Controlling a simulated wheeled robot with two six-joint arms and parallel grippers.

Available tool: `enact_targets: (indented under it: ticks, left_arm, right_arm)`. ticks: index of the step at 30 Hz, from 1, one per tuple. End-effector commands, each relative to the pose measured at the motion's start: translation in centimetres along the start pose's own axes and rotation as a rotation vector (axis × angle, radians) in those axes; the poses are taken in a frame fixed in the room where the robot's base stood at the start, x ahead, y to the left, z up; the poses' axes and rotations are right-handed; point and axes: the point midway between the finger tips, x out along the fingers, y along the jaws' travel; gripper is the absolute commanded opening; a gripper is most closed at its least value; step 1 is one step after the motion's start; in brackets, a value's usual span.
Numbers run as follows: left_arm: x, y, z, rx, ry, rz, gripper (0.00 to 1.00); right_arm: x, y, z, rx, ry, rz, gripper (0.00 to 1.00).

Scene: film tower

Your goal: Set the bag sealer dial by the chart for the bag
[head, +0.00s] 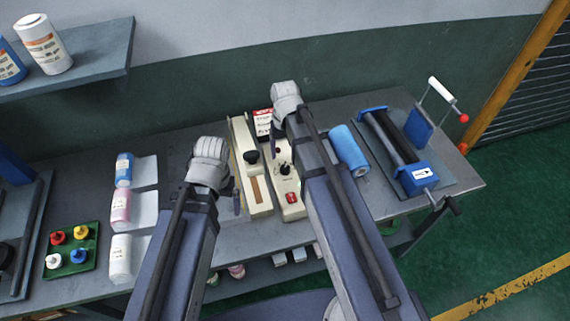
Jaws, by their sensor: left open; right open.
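The cream bag sealer (257,190) stands on the grey bench between my two arms, with a long bar on its left part. A black dial (284,169) sits on its right part, above a red switch (292,198). A chart card with a red heading (263,121) stands behind it; its text is too small to read. I cannot tell which thing is the bag. My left gripper (230,190) is open, just left of the sealer. My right gripper (279,120) is open above the sealer's far end, beside the chart and partly covering it.
A blue roll (350,151) lies right of my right arm, then a blue roller machine with a crank (414,179). Bottles with pale sheets (121,206) and a green tray of coloured caps (72,248) are at the left. A shelf (95,52) overhangs the upper left.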

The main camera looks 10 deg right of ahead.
Motion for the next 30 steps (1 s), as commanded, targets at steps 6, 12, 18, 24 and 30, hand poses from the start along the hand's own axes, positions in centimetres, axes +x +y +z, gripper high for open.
enact_targets:
  ticks: [6, 12, 18, 24, 30]
  left_arm:
    - [0.0, 0.0, 0.0, 0.000, 0.000, 0.000, 1.00]
    - [0.0, 0.0, 0.0, 0.000, 0.000, 0.000, 1.00]
    - [0.0, 0.0, 0.0, 0.000, 0.000, 0.000, 1.00]
    - [0.8, 0.1, -0.1, 0.000, 0.000, 0.000, 1.00]
    - [2.6, 0.2, -0.1, -0.001, 0.000, 0.000, 1.00]
  right_arm:
    - [0.0, 0.0, -0.1, -0.422, 0.000, 0.000, 0.74]
    - [0.0, 0.0, -0.1, -0.606, 0.000, 0.000, 0.74]
    - [0.0, 0.0, -0.1, -0.635, 0.000, 0.000, 0.74]
    - [0.8, 0.0, -0.1, -0.633, 0.000, 0.000, 0.74]
    - [2.6, 0.0, -0.1, -0.632, 0.000, 0.000, 0.74]
